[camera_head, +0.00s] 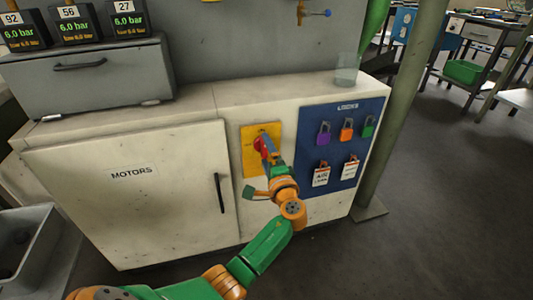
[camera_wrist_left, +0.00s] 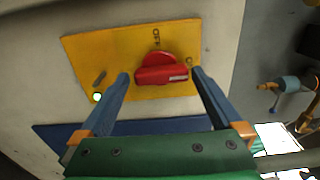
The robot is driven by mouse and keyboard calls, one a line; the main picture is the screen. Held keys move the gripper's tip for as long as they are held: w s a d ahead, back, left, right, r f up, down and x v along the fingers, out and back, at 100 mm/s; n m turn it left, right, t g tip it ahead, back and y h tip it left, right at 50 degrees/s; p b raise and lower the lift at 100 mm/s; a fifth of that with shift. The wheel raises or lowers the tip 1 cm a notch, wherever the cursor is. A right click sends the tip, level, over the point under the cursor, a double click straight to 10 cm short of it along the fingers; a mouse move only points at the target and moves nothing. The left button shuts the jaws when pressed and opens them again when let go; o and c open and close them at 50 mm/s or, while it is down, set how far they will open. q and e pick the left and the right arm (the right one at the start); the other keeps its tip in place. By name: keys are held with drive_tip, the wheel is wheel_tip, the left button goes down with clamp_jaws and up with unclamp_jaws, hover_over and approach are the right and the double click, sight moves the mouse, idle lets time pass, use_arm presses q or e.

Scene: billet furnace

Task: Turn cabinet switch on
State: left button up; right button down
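The cabinet switch is a red rotary handle (camera_head: 260,144) on a yellow plate (camera_head: 248,172) on the white cabinet's front. In the left wrist view the red handle (camera_wrist_left: 162,75) has a bar lying roughly across that picture, with small dark marks beside it on the yellow plate (camera_wrist_left: 85,48). My left gripper (camera_head: 266,150) is at the switch and partly covers it in the head view. In the left wrist view my left gripper (camera_wrist_left: 160,77) is open, one blue finger beyond each end of the bar, with small visible gaps. My right gripper is not in view.
A blue lock board (camera_head: 340,142) with several coloured padlocks is right of the switch. The MOTORS door (camera_head: 130,205) with a black handle (camera_head: 219,193) is to the left. A glass (camera_head: 346,70) stands on the cabinet top. A green post (camera_head: 405,110) rises at the right.

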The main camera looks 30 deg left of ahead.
use_arm(q)
drive_tip(key=shift+s+d+r, duration=0.1)
drive_tip(key=shift+s+d, duration=0.1)
drive_tip(key=shift+d, duration=0.1)
drive_tip(key=p+v, duration=0.1)
drive_tip(key=v, duration=0.5)
drive_tip(key=shift+s, duration=0.15)
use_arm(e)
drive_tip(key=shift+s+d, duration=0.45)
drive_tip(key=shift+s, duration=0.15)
use_arm(q)
drive_tip(key=shift+d, duration=0.1)
